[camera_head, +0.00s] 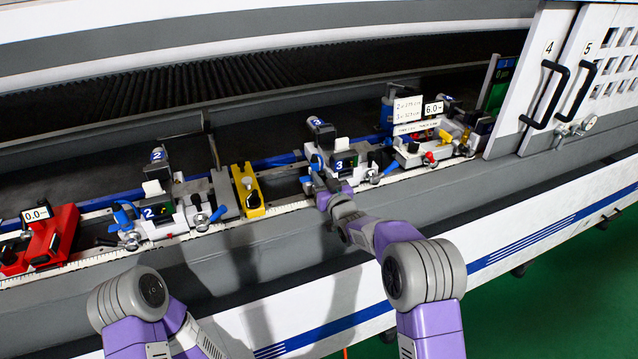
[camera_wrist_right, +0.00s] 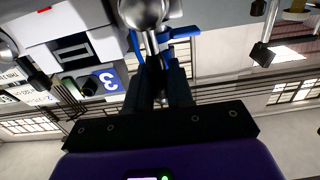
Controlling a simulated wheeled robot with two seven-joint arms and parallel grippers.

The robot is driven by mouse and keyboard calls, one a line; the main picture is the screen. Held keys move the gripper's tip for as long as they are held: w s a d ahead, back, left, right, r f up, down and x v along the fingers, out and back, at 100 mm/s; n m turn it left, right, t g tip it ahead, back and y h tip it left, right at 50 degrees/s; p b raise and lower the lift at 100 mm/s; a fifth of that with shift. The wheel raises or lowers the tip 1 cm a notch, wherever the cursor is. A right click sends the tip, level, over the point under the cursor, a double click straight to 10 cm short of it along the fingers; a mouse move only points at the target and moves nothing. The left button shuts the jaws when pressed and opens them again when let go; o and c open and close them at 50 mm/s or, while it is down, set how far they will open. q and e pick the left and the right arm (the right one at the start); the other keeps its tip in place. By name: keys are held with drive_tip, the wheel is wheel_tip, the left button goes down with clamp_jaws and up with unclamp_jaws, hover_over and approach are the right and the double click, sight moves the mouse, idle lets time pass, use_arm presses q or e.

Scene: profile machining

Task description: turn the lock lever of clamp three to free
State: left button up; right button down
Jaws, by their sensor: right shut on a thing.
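Clamp three (camera_head: 338,166) is a grey-and-white block with blue "3" labels, on the machine's rail. The right wrist view shows its blue "3" plate (camera_wrist_right: 104,82). My right gripper (camera_head: 319,184) is at its front left side. In the right wrist view my right gripper's fingers (camera_wrist_right: 160,68) are shut on the lock lever, beside a silver ball knob (camera_wrist_right: 143,12). Blue lever parts (camera_wrist_right: 180,33) show near the fingertips; the gripped portion is mostly hidden by the fingers. My left arm shows at lower left, but its gripper is not visible.
Clamp two (camera_head: 158,212) stands to the left, with a yellow block (camera_head: 249,190) between the clamps. A red unit (camera_head: 40,240) is at far left. Another clamp unit (camera_head: 432,152) and white doors (camera_head: 545,70) stand to the right. The front ledge is clear.

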drive_tip(key=shift+d+r, duration=0.1)
idle(0.4)
drive_tip(key=c, duration=1.1)
unclamp_jaws()
drive_tip(key=shift+v, duration=3.75)
